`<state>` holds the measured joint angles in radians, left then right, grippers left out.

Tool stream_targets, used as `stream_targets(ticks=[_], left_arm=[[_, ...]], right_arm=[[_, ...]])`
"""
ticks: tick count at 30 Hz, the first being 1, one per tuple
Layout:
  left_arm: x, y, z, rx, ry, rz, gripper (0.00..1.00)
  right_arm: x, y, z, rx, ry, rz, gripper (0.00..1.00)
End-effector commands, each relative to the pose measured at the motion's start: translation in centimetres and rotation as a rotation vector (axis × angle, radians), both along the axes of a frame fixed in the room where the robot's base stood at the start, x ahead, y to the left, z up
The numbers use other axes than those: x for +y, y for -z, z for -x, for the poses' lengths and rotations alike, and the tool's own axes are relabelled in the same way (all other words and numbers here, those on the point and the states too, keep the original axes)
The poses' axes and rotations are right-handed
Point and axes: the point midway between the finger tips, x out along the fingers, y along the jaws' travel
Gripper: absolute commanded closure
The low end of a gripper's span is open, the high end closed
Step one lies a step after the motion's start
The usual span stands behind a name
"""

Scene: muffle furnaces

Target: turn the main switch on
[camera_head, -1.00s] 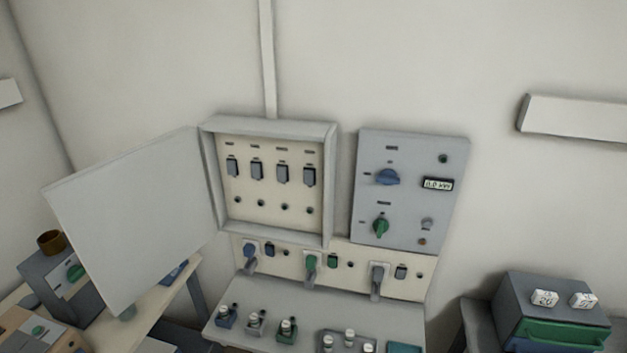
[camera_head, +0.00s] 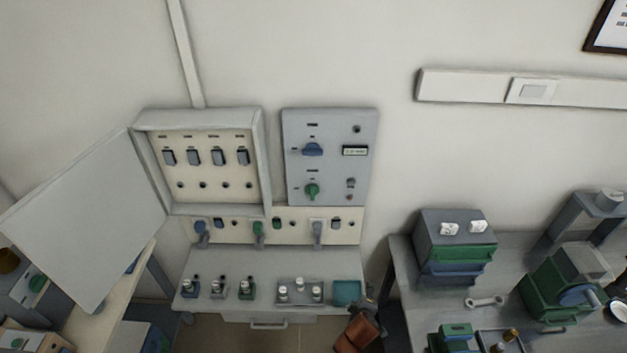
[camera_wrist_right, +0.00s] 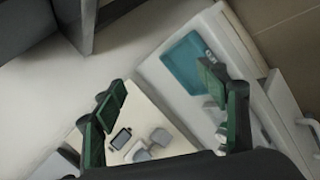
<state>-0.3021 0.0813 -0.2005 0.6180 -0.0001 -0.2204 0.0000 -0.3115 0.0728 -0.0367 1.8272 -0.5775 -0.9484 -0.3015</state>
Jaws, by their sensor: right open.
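A grey control panel (camera_head: 330,188) hangs on the wall. It carries a blue rotary knob (camera_head: 312,149) above a green rotary knob (camera_head: 311,190), with a small display (camera_head: 355,150) at its right. Their labels are too small to read, so I cannot tell which is the main switch. To its left, an open breaker box (camera_head: 211,211) holds a row of dark toggle switches (camera_head: 193,157). My right gripper (camera_head: 371,299) is low, below the panel, by the shelf's right end. It is open and empty in the right wrist view (camera_wrist_right: 163,93). My left gripper is not in view.
The box's door (camera_head: 85,222) stands open to the left. Below is a cream socket strip (camera_head: 345,238) with plugs, and a grey shelf (camera_head: 260,265) with small parts and a teal tray (camera_head: 346,292). A bench (camera_head: 404,262) with equipment stands right.

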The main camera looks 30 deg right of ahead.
Motion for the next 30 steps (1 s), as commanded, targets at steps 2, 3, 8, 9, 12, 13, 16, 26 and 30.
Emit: stream_targets(ticks=[2, 3, 8, 9, 12, 13, 16, 26, 30], left_arm=[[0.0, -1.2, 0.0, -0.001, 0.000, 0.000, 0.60], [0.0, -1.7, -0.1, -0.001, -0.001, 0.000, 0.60], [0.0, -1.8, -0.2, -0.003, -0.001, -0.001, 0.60], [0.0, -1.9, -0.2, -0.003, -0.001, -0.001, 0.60], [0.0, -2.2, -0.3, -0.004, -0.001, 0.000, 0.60], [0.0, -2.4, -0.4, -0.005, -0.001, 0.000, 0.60], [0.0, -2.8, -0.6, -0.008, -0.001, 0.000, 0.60], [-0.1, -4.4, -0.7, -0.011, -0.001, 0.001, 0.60], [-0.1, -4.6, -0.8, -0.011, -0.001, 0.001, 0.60]], right_arm=[[-1.2, -5.3, -0.9, -0.034, 0.001, 0.072, 0.33], [-1.8, -7.5, -1.1, -0.046, 0.006, 0.108, 0.33], [-3.6, -13.2, -4.8, -0.055, -0.078, 0.366, 0.33], [-4.0, -14.9, -5.7, -0.053, -0.100, 0.438, 0.33], [-4.3, -19.4, -8.1, -0.038, -0.157, 0.629, 0.33], [-4.3, -20.8, -8.9, -0.029, -0.174, 0.691, 0.33], [-3.7, -26.2, -11.7, 0.016, -0.237, 0.930, 0.33], [3.9, -40.8, -21.7, 0.395, -0.427, 1.775, 0.33], [6.0, -42.5, -23.9, 0.523, -0.464, 1.945, 0.33]])
